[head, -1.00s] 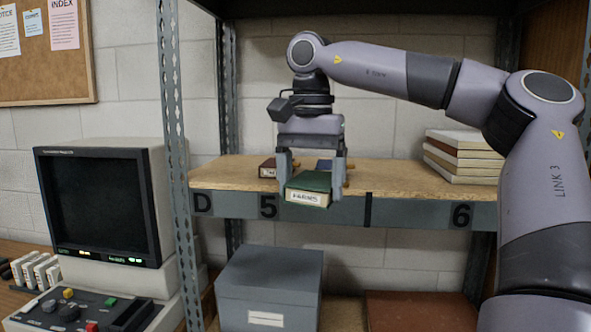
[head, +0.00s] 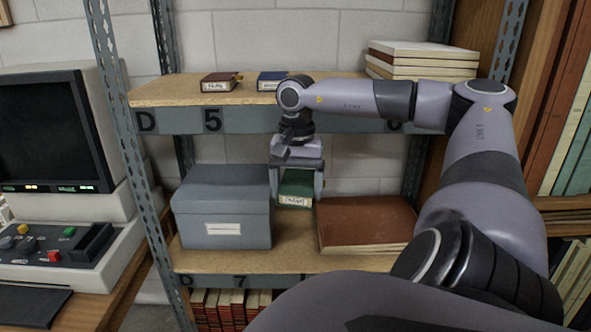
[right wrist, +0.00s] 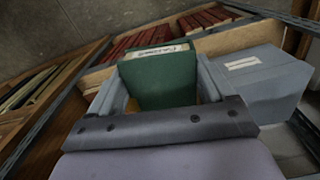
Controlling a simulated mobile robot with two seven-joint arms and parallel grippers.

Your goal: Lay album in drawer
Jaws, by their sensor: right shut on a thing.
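My right gripper (head: 296,198) is shut on a small green album (head: 297,183) with a white label on its spine. It holds the album below the upper shelf's front edge, above the lower shelf's level, between a grey box and a large brown book. In the right wrist view the album (right wrist: 160,78) sits between the two fingers, label at its far end. No drawer can be made out. My left gripper is not in view.
The grey box (head: 222,205) and brown book (head: 362,222) lie on the lower shelf (head: 290,262). A brown album (head: 220,82), a blue album (head: 272,80) and pale books (head: 420,58) are on the upper shelf (head: 180,92). A terminal (head: 50,130) stands left.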

